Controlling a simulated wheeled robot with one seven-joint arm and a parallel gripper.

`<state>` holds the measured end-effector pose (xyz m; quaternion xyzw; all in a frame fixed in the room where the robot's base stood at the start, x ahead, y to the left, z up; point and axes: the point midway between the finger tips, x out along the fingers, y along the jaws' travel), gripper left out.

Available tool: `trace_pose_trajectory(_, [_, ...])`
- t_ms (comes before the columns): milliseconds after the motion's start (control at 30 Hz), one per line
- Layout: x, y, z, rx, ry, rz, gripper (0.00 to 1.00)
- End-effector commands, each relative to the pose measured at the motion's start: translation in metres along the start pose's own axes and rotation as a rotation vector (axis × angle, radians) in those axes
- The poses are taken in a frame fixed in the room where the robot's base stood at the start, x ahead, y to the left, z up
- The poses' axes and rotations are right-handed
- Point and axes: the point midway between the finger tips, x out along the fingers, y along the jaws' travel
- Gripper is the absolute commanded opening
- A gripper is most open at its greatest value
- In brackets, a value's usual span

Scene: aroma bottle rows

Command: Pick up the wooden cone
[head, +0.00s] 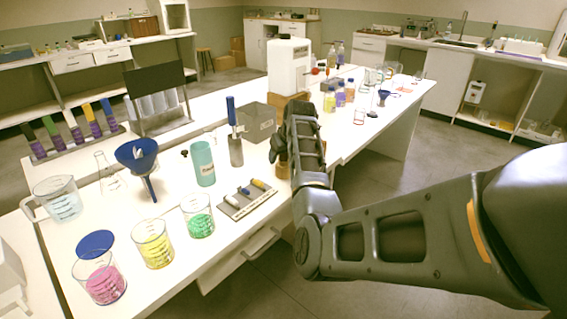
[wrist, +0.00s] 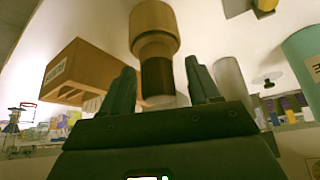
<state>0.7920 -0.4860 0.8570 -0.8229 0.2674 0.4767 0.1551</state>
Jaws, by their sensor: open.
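In the wrist view a tan wooden piece (wrist: 154,28) with a broad rounded end and a narrower dark brown part appears to be the wooden cone. Its narrow part lies between the two fingers of my gripper (wrist: 161,82). The fingers are spread, with visible gaps on both sides of it. In the head view my gripper (head: 280,148) hangs over the right part of the near bench. A bit of brown wood (head: 283,167) shows just below it; the rest is hidden by my gripper and arm.
A small tray (head: 246,199) lies in front. Beakers (head: 153,244) and a blue funnel (head: 137,153) fill the left part.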

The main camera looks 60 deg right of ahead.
Motion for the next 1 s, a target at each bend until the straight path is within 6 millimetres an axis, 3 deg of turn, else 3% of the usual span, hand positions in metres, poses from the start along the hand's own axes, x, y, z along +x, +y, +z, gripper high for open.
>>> trace_pose_trajectory(167, [-0.0002,0.0002,-0.0001,0.000,0.000,0.000,0.59])
trace_pose_trajectory(733, [-0.0002,0.0001,0.0002,0.000,0.000,0.000,0.05])
trace_pose_trajectory(1000, [-0.0012,0.0001,-0.0004,0.000,0.000,0.000,0.05])
